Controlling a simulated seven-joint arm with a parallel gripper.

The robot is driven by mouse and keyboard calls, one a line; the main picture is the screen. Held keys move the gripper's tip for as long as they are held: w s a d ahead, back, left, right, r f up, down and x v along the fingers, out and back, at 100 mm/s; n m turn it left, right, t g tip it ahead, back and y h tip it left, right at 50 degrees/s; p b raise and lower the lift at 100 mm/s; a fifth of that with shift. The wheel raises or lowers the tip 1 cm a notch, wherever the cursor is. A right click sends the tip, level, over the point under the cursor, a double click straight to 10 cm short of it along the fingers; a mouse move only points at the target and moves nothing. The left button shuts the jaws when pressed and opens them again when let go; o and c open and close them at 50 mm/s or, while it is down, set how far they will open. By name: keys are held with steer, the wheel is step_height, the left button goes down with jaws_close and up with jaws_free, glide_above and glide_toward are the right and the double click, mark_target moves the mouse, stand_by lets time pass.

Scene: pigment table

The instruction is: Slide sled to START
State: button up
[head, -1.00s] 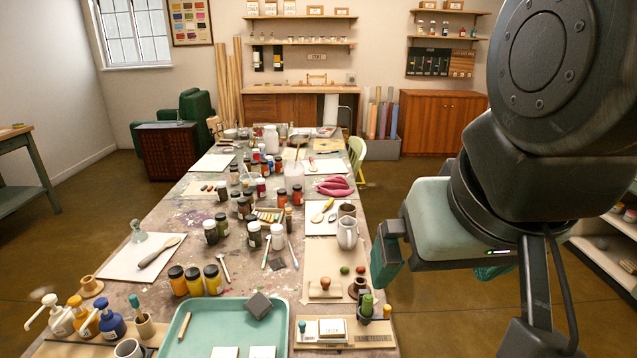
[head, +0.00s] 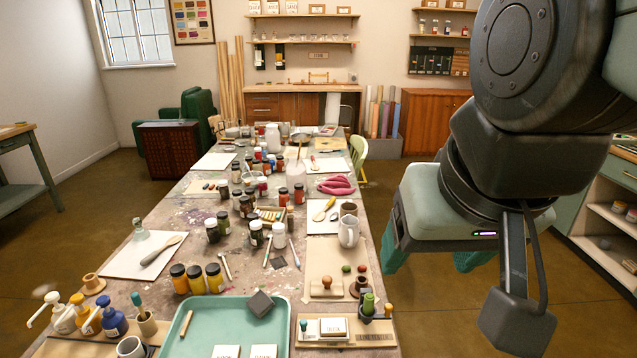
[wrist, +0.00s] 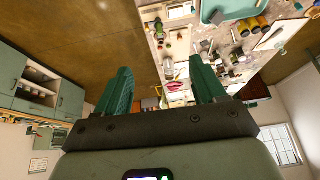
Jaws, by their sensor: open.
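A wooden board (head: 374,338) lies at the front right edge of the table. On it is a pale block in a light frame (head: 334,328), which may be the sled, with a small teal-topped peg (head: 304,326) beside its left end. Dark lettering shows on the board's right part, too small to read, so I cannot tell where START is. My gripper (head: 432,262) is open and empty, in the air right of the table, apart from the board. Its two green fingers (wrist: 162,78) are spread in the wrist view, with nothing between them.
A teal tray (head: 285,340) is left of the board. Behind the board stand stamps (head: 327,286), a dark holder with green bottle (head: 368,305) and a white jug (head: 349,231). Jars and bottles crowd the table's middle. Open floor lies right of the table.

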steer(key=w+a, duration=0.1)
steer(key=w, duration=0.2)
steer(key=w+f+m+g, duration=0.1)
steer(key=w, duration=0.2)
steer(key=w+a+f+m, duration=0.1)
steer(key=w, duration=0.2)
steer(key=shift+a+f+g, duration=0.1)
steer(key=shift+a+g, duration=0.2)
steer(key=shift+a, duration=0.05)
steer(key=c, duration=0.4)
steer(key=m+g, duration=0.4)
steer(key=m, duration=0.3)
glide_above(304, 321)
step_height(304, 321, down, 27)
step_height(304, 321, down, 12)
steer(key=shift+r, duration=0.15)
jaws_close()
